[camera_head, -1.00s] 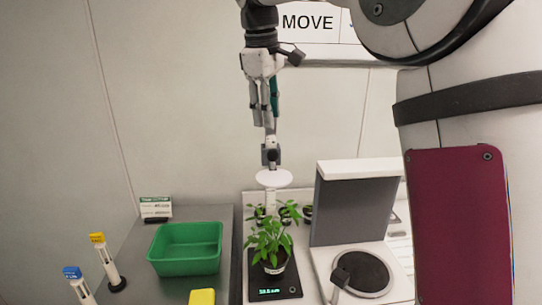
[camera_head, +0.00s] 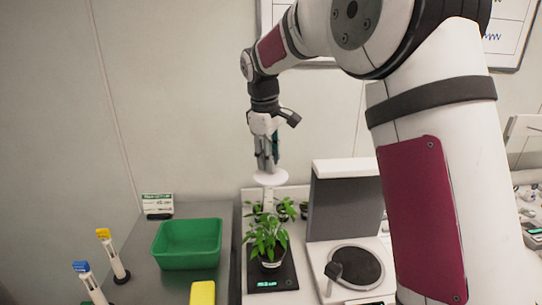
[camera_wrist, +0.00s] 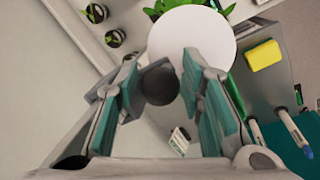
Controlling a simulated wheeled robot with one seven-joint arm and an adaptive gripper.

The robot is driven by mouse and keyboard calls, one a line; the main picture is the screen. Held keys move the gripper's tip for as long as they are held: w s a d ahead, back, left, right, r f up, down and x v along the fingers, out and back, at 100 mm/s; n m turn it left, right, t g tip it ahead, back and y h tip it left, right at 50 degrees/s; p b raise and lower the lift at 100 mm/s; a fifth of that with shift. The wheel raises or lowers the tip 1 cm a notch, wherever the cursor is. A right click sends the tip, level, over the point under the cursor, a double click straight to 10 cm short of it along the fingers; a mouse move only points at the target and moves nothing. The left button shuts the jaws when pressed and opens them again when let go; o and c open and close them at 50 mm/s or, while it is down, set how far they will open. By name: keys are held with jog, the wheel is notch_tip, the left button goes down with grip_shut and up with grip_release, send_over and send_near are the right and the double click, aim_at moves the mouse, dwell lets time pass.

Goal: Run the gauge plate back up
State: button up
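The gauge plate (camera_head: 270,179) is a white disc on a pale upright post, hanging a little above the potted plant (camera_head: 266,237). In the wrist view the plate (camera_wrist: 205,38) covers most of that plant. My gripper (camera_head: 266,165) points down just above the plate. In the wrist view my gripper (camera_wrist: 160,75) has its fingers apart, with a dark round knob (camera_wrist: 160,87) between them. A gap shows on the right side of the knob; I cannot tell whether the left finger touches it. The plant stands on a black scale (camera_head: 287,279) with a lit display.
A green bin (camera_head: 187,265), a yellow block (camera_head: 202,293) and two pen-like probes on stands (camera_head: 113,258) are on the left. A grey-and-white instrument with a round dark plate (camera_head: 356,268) stands right. Small potted plants (camera_head: 285,209) are behind.

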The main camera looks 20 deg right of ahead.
grip_shut()
jog(key=shift+w+r+b, duration=0.1)
jog(key=shift+r+b, duration=0.25)
jog(key=shift+r, duration=3.3)
grip_release()
jog(key=shift+f, duration=0.1)
notch_tip(320, 180, up, 11)
send_over(266, 173)
jog(key=shift+r, duration=0.4)
